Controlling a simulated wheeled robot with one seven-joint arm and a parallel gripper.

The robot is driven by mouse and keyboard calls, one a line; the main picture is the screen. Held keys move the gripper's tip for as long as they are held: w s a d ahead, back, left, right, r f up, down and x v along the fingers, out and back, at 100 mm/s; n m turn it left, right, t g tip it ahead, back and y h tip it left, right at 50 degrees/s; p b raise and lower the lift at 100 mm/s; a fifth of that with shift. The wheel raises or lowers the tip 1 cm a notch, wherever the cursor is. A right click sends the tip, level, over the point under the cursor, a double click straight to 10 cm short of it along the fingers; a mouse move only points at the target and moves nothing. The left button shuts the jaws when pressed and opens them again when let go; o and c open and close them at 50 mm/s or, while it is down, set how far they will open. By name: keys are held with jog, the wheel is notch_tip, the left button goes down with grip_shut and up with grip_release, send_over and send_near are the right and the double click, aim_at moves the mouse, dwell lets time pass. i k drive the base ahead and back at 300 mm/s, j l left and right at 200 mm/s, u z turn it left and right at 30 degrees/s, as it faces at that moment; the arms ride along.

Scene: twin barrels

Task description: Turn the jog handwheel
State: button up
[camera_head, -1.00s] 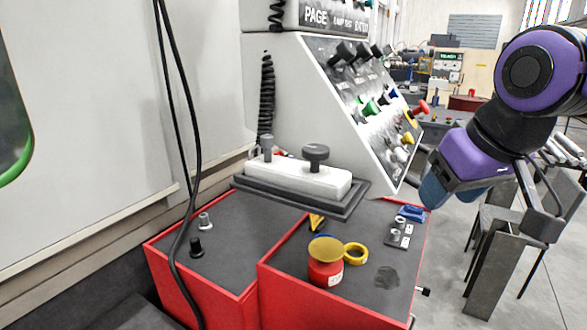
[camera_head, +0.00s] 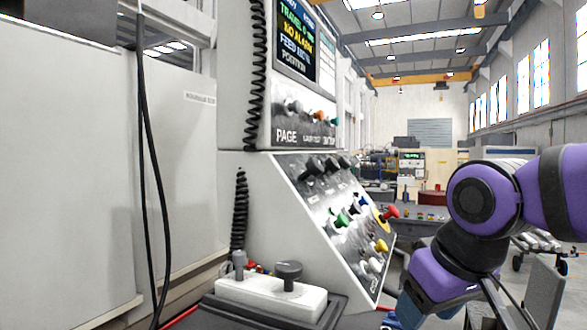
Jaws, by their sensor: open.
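A white control box (camera_head: 265,297) lies in a dark tray on the bench at the bottom centre. On top of it stand a dark round knob (camera_head: 289,273), which looks like the jog handwheel, and a smaller upright grey knob (camera_head: 239,264). My gripper (camera_head: 430,316) is at the lower right, at the end of the purple arm, to the right of the box and well apart from it. It is open, with its blue ends pointing downward and partly cut off by the lower edge. I see nothing held in it.
A sloped control panel (camera_head: 335,215) with several coloured knobs stands between the box and my gripper. A screen (camera_head: 295,42) is above it. Black cables (camera_head: 147,165) hang at the left by a pale cabinet (camera_head: 60,190).

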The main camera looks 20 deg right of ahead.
aim_at(288, 270)
jog(key=i+l+u, duration=0.1)
jog(key=l+u, duration=0.4)
jog(key=l, duration=0.85)
